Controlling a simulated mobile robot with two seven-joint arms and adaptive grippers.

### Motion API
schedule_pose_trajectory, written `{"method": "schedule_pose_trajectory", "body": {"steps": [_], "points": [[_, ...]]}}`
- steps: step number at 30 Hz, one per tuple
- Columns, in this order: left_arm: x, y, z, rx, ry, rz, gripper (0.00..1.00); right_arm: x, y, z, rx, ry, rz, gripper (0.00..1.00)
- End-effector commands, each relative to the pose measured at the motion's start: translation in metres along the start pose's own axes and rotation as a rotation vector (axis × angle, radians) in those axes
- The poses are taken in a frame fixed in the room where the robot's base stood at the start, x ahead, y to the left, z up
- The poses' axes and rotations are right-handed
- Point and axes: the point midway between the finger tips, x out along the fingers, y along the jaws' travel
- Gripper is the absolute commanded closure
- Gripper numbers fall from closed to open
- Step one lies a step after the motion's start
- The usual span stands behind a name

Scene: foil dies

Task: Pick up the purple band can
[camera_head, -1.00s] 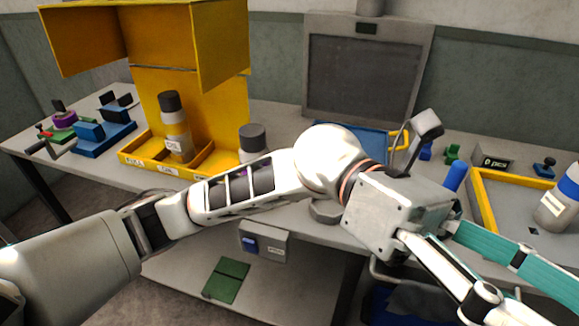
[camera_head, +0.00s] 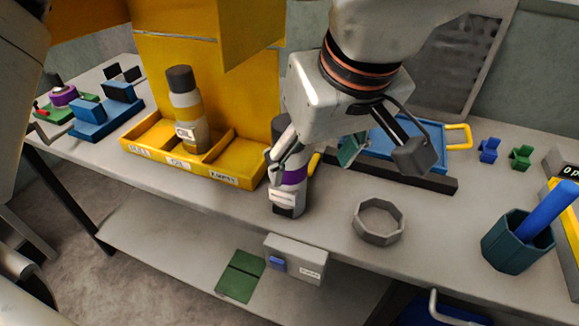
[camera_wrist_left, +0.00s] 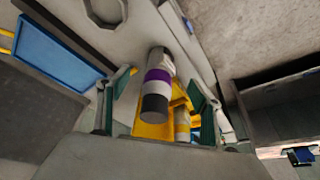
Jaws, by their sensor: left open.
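The purple band can (camera_head: 293,177) stands upright near the table's front edge, just right of the yellow bin. It has a dark cap, a pale body with a label and a purple band. My left gripper (camera_head: 316,158) is open at the can, with one finger overlapping its left side in the head view. In the left wrist view the can (camera_wrist_left: 158,82) lies between the two teal fingers of my left gripper (camera_wrist_left: 155,108), with visible gaps on both sides. My right gripper is not in view.
A yellow divided bin (camera_head: 225,177) holding another capped bottle (camera_head: 187,110) stands left of the can. A grey ring (camera_head: 378,222), a teal cup (camera_head: 503,243) with a blue cylinder, and a blue tray (camera_head: 402,150) lie right. Bare table surrounds the ring.

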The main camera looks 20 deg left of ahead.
Motion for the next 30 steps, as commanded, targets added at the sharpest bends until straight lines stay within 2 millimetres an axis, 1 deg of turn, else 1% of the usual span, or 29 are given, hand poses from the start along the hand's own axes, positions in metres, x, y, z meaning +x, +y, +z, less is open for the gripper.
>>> {"method": "schedule_pose_trajectory", "body": {"steps": [1,3,7,17,20,22,25,30], "points": [[-0.003,-0.003,-0.014,-0.013,0.051,-0.003,0.35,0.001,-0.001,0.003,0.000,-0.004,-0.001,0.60],[-0.008,-0.006,-0.028,-0.028,0.104,-0.009,0.35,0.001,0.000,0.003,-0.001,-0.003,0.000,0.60],[-0.010,-0.011,-0.042,-0.044,0.153,-0.017,0.35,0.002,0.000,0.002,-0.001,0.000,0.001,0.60],[0.022,-0.009,-0.047,-0.045,0.156,-0.019,0.35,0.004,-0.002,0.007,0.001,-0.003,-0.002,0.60],[0.037,-0.006,-0.048,-0.044,0.152,-0.021,0.35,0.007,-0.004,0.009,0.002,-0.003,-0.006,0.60],[0.048,-0.004,-0.049,-0.044,0.152,-0.023,0.35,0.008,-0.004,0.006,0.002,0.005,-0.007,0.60],[0.059,-0.004,-0.051,-0.044,0.153,-0.021,0.35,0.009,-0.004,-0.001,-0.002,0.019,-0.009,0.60],[0.064,-0.004,-0.053,-0.045,0.159,-0.016,0.35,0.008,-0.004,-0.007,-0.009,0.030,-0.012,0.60]]}}
